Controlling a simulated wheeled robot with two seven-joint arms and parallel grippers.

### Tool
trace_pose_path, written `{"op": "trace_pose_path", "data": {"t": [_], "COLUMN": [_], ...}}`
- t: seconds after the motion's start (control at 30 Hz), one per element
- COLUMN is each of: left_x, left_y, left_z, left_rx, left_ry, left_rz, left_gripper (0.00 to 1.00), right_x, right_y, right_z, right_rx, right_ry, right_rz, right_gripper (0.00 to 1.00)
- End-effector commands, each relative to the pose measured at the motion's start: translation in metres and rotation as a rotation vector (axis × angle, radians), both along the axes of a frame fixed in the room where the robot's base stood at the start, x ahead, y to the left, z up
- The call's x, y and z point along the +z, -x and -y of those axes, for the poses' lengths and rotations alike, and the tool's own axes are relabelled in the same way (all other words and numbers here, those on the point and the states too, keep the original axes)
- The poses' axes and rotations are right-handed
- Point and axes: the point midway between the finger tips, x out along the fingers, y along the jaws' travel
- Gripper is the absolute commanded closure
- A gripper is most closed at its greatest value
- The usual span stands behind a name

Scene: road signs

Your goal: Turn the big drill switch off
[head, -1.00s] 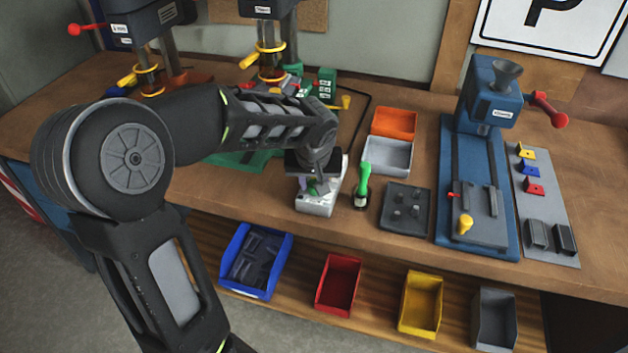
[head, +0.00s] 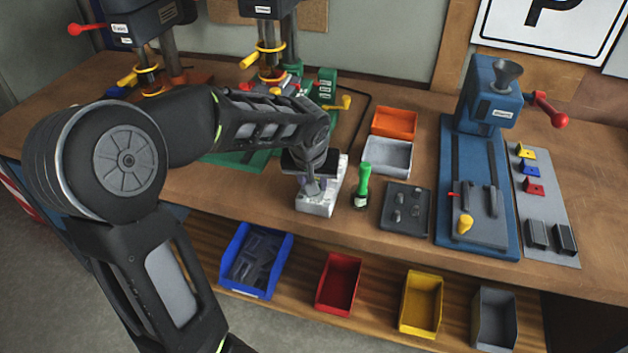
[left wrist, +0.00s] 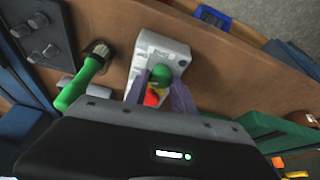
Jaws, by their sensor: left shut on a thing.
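A white switch box (head: 318,205) stands on the bench near its front edge, below my left gripper (head: 312,186). In the left wrist view the white box (left wrist: 158,52) has a rounded green part (left wrist: 162,72) on it, with red and yellow (left wrist: 152,96) beside it. The purple-grey fingers of my left gripper (left wrist: 160,84) stand on either side of this green part and are shut on it. In the head view the fingers and wrist hide the green part. Which way the switch is set cannot be told. My right gripper is not in view.
A green-handled brush (head: 362,185) stands just right of the box. A green-based drill (head: 265,60) stands behind my arm.

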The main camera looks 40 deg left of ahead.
Motion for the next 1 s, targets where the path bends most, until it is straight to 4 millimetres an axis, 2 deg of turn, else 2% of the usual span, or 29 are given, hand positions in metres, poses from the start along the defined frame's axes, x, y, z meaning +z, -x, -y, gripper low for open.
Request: {"op": "trace_pose_path", "data": {"t": [0.47,1.0], "left_x": [-0.001,-0.002], "left_y": [0.000,-0.001], "left_z": [-0.004,-0.006], "left_rx": [-0.393,-0.833], "left_ry": [0.001,-0.001], "left_rz": [0.004,0.004], "left_gripper": [1.00,1.00], "right_x": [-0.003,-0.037], "right_y": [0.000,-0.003], "right_z": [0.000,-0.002], "right_rx": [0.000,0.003], "right_ry": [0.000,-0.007], "right_rz": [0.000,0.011], "right_gripper": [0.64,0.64]}}
